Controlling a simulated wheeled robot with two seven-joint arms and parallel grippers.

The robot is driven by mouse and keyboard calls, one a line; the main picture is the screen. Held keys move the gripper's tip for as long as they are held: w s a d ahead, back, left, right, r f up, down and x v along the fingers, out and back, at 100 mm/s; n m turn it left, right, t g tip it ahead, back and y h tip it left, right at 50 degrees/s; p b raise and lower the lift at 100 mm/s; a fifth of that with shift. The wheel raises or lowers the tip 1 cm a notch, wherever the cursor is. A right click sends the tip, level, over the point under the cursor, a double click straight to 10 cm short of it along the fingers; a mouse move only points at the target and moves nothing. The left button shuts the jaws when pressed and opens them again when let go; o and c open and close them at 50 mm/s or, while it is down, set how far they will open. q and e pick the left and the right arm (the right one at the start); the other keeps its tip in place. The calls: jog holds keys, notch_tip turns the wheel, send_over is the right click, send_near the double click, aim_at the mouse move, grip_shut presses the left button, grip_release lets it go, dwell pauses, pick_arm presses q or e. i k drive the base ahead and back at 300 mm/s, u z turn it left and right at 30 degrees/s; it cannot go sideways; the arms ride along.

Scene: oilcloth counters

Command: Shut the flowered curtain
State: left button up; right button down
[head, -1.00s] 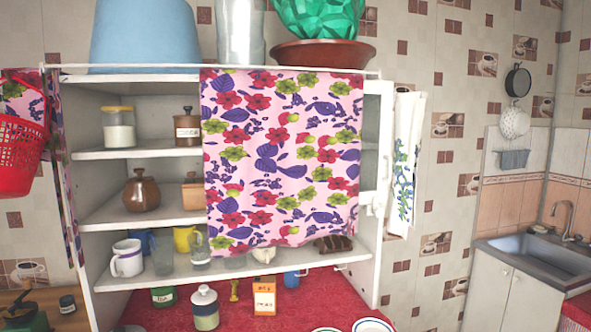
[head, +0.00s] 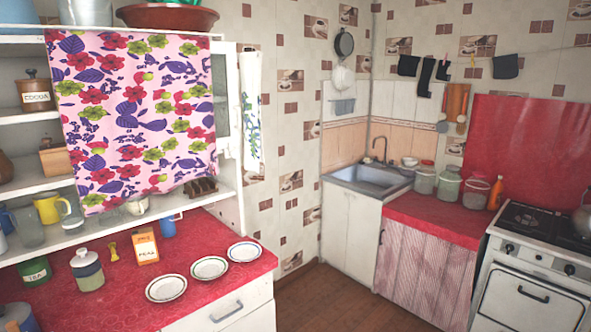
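A flowered curtain (head: 135,115), pink with red, purple and green flowers, hangs across the right part of the open shelf unit at the left of the head view. The shelves left of it are uncovered and show a cocoa jar (head: 36,92), a yellow mug (head: 50,208) and other items. A striped curtain (head: 428,265) without flowers hangs below the red counter at the right. Neither of my grippers is in view.
A red counter (head: 215,224) below the shelves holds three plates, a peas box (head: 145,246) and jars. A sink (head: 368,180) stands in the corner and a white stove (head: 535,262) at the far right. Brown floor (head: 335,290) lies open between.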

aim_at(150, 122)
jog(key=z, duration=0.45)
jog(key=k, duration=0.65)
jog(key=z, duration=0.4)
jog(key=i, duration=1.5)
jog(key=u, duration=1)
